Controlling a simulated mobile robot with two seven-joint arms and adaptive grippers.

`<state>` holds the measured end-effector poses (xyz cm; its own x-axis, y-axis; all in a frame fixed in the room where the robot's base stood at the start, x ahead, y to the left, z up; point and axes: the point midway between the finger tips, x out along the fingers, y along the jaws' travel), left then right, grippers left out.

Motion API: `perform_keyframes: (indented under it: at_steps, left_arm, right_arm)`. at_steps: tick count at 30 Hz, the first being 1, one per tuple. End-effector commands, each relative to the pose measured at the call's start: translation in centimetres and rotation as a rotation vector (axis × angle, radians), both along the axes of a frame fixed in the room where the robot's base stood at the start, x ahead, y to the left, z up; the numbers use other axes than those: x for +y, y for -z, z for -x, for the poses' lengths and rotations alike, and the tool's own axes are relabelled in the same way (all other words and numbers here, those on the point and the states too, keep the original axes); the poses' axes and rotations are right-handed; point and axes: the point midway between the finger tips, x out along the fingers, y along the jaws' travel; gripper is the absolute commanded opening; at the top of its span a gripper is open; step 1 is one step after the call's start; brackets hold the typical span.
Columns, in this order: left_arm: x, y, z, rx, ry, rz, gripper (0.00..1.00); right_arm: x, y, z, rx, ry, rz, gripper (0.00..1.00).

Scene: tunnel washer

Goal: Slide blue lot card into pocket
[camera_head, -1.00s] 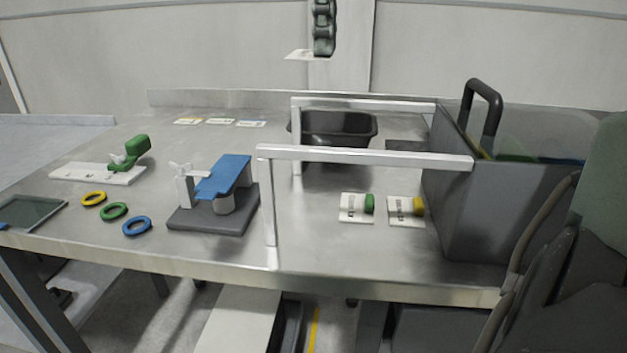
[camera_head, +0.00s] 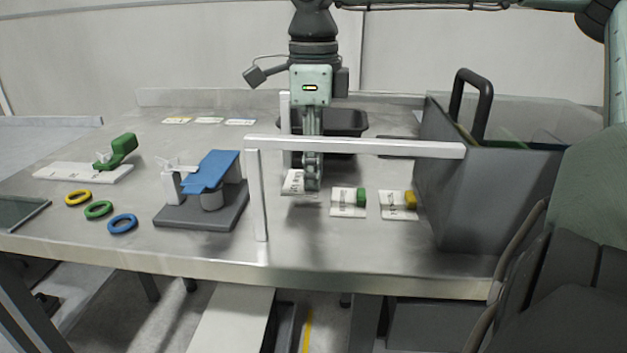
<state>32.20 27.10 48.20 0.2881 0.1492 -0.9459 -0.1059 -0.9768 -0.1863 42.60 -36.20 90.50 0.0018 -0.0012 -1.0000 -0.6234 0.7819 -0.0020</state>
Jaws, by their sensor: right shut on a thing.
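My right gripper (camera_head: 312,180) points down over the worktable, behind the front silver rail. It is shut on a white card (camera_head: 293,183) with dark print, held at or just above the table top; I cannot tell if it touches. No blue shows on this card; part of it is hidden by the fingers. To its right lie a white card with a green block (camera_head: 346,203) and one with a yellow block (camera_head: 397,206). No pocket can be clearly made out. My left gripper is not in view.
The silver rail frame (camera_head: 350,147) stands in front of the gripper. A grey bin with a handle (camera_head: 480,195) stands on the right and a black tray (camera_head: 345,123) behind. A blue-topped fixture (camera_head: 212,172) and coloured rings (camera_head: 98,210) are on the left.

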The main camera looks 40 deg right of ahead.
Motion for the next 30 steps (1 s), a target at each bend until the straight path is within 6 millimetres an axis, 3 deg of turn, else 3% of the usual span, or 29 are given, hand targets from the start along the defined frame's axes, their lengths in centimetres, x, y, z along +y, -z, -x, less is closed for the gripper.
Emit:
perform_keyframes:
  at_steps: [6,18,19,23,30]
  left_arm:
    - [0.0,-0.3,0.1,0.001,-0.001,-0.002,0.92]
    - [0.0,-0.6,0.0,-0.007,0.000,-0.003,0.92]
    - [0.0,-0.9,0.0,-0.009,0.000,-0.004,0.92]
    - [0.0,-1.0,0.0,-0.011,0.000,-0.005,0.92]
    - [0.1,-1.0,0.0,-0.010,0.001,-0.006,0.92]
  right_arm:
    - [0.0,2.8,0.0,0.001,-0.001,-0.002,0.14]
    - [0.0,3.1,0.0,0.001,0.000,-0.001,0.14]
    - [0.0,3.0,0.0,0.001,0.000,-0.001,0.34]
    - [0.0,3.0,0.0,0.001,0.000,-0.001,0.50]
    - [0.0,3.0,0.0,0.001,0.000,-0.001,0.51]
